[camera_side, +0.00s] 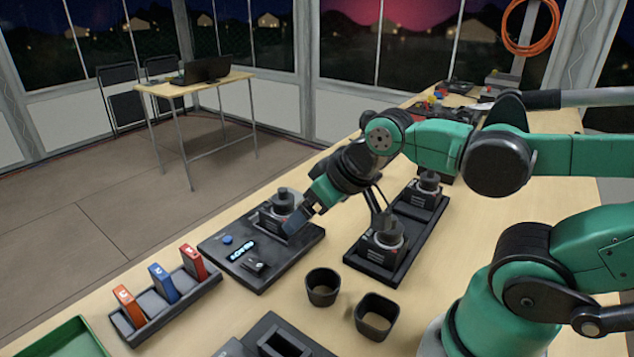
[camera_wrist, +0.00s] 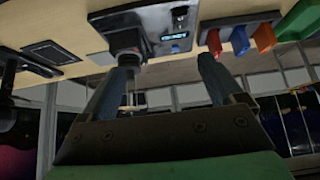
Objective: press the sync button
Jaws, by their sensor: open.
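A dark console (camera_side: 262,274) lies on the wooden table, left of centre in the side view. It carries a round blue button (camera_side: 227,240), a lit cyan display (camera_side: 242,252), a small dark control (camera_side: 254,266) and a dark knobbed unit (camera_side: 282,200) at its far end. I cannot read a sync label. My gripper (camera_side: 303,218) is open, above the far right part of the console beside the knobbed unit, to the right of the blue button and apart from it. In the wrist view the console (camera_wrist: 150,18) and blue button (camera_wrist: 175,48) show beyond the spread fingers (camera_wrist: 166,72).
A rack (camera_side: 168,308) with red and blue pieces stands left of the console. A green tray (camera_side: 62,342) is at the near left. Two dark cups (camera_side: 322,287) (camera_side: 376,316) stand in front. A dark base (camera_side: 410,228) with two knobbed units lies to the right.

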